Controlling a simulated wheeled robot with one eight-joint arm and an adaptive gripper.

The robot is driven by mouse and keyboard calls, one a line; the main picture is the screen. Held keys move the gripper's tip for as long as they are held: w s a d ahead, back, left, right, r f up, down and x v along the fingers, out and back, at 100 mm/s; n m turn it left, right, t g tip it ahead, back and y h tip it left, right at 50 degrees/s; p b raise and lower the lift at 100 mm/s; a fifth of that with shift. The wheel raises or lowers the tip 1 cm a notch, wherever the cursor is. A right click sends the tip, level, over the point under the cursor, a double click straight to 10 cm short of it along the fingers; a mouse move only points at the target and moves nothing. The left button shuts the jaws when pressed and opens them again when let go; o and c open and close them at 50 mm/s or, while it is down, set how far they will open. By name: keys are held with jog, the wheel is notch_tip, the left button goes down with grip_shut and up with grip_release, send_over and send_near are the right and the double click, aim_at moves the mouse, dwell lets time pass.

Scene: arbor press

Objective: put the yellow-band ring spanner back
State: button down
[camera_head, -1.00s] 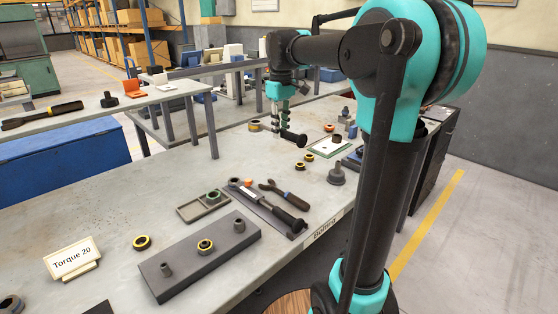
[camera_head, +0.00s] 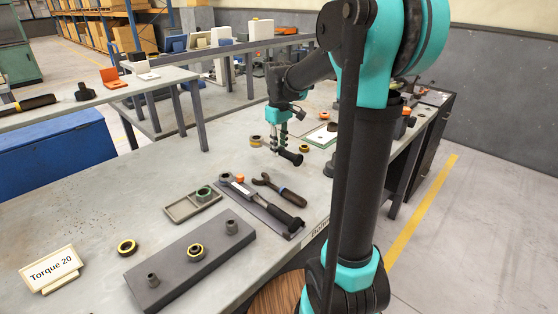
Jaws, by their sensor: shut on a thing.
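My gripper (camera_head: 276,150) is shut on a dark-handled tool, just above the far part of the long grey table (camera_head: 95,235). The held tool appears to be the yellow-band ring spanner. Its black handle end (camera_head: 292,158) sticks out to the right of the fingers, and a tan-yellow ring end (camera_head: 256,141) shows on the left. The fingers hide its middle. A dark tool mat (camera_head: 252,211) lies nearer on the table. It bears a long black-handled wrench (camera_head: 262,199), and an open-jawed spanner (camera_head: 278,188) lies beside it.
A grey block with pegs (camera_head: 170,275) carries a yellow-banded ring (camera_head: 195,252). Another such ring (camera_head: 127,247), a small tray (camera_head: 182,211) and a "Torque 20" sign (camera_head: 51,270) are on the table. A yellow-banded ring (camera_head: 305,148) sits just beyond the handle.

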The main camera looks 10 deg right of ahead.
jog(key=shift+f, duration=2.7)
jog(key=c, duration=1.3)
grip_release()
jog(key=shift+f, duration=0.1)
jog(key=shift+c, duration=0.2)
notch_tip(320, 180, up, 12)
jog(key=shift+r, duration=0.15)
jog(key=shift+s, duration=0.1)
